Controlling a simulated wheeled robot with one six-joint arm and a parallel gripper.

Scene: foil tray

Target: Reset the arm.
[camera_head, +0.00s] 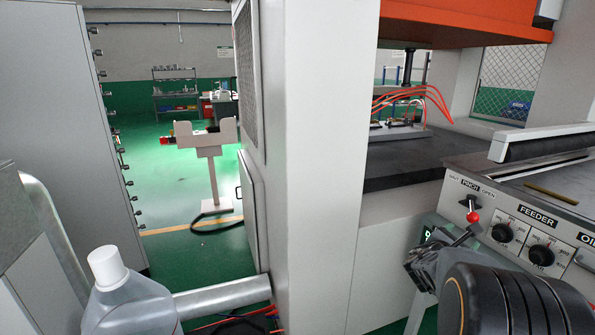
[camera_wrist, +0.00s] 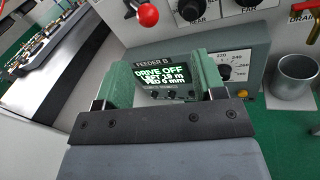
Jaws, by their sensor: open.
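My arm reaches in at the lower right of the head view, beside the feeder panel (camera_head: 520,228). Its dark round joint fills the bottom corner. My gripper (camera_wrist: 165,68) is open in the wrist view, with one green finger on each side. No object is held between the fingers. Behind the gap shows a display (camera_wrist: 162,75) reading "FEEDER B" and "DRIVE OFF". The red-knobbed pinch lever (camera_head: 472,215) is close to my arm in the head view; its red knob (camera_wrist: 148,13) also shows at the top of the wrist view. The fingertips are hard to make out in the head view.
A metal cup (camera_wrist: 295,77) stands right of the display unit. A white-capped bottle (camera_head: 128,295) is at the lower left. A grey machine column (camera_head: 320,150) stands mid-view, and an orange press part (camera_head: 455,22) hangs above.

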